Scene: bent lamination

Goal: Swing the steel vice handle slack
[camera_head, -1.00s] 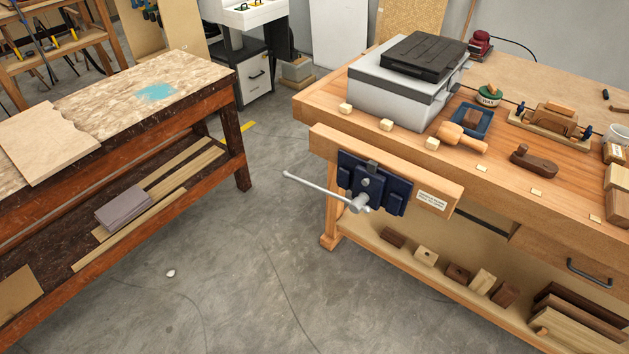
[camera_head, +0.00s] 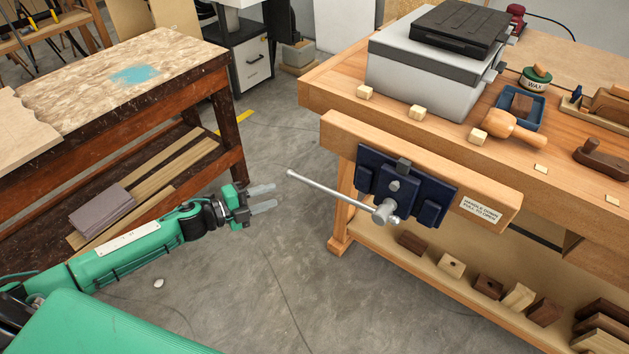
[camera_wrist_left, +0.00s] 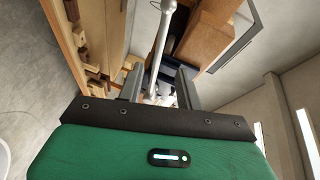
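The steel vice handle (camera_head: 334,191) is a long bar through the vice's screw head. It slants up to the left, and its knobbed free end points away from the bench. In the left wrist view the handle (camera_wrist_left: 161,45) appears beyond and between the two open fingers (camera_wrist_left: 158,85). My right gripper is not in view.
The workbench (camera_head: 335,90) carries a grey case (camera_head: 425,80), a mallet (camera_head: 505,128) and small wood blocks. A label (camera_head: 481,209) is on the vice jaw. A second bench (camera_head: 190,60) stands at left.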

